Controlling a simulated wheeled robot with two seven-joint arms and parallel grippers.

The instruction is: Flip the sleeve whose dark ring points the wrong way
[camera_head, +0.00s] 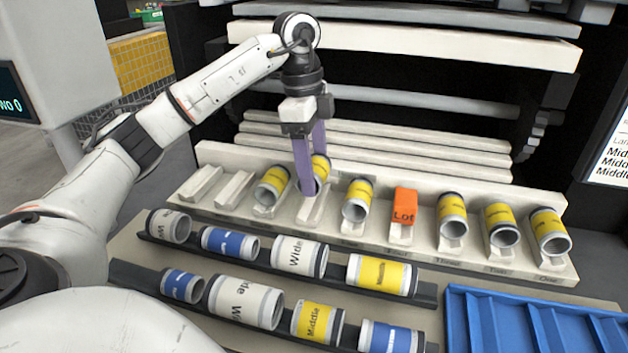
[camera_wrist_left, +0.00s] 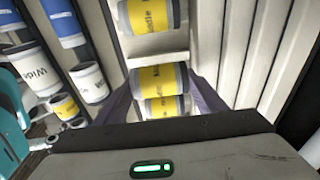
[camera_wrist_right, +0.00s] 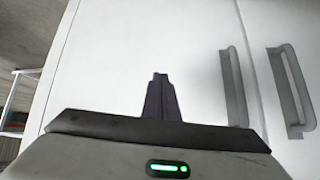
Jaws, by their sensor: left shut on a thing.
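My left gripper (camera_head: 312,178) is shut on a yellow sleeve (camera_head: 321,165) in the rack row, one finger on each side of it. My right gripper (camera_wrist_right: 160,98) is shut and empty.
An orange "Lot" block (camera_head: 404,206) sits in the rack. Two dark trays (camera_head: 427,292) in front hold white, blue and yellow sleeves. A blue bin (camera_head: 470,318) stands at front right. The rack's two leftmost cradles (camera_head: 200,184) are empty. A white panel with handles (camera_wrist_right: 232,88) faces my right gripper.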

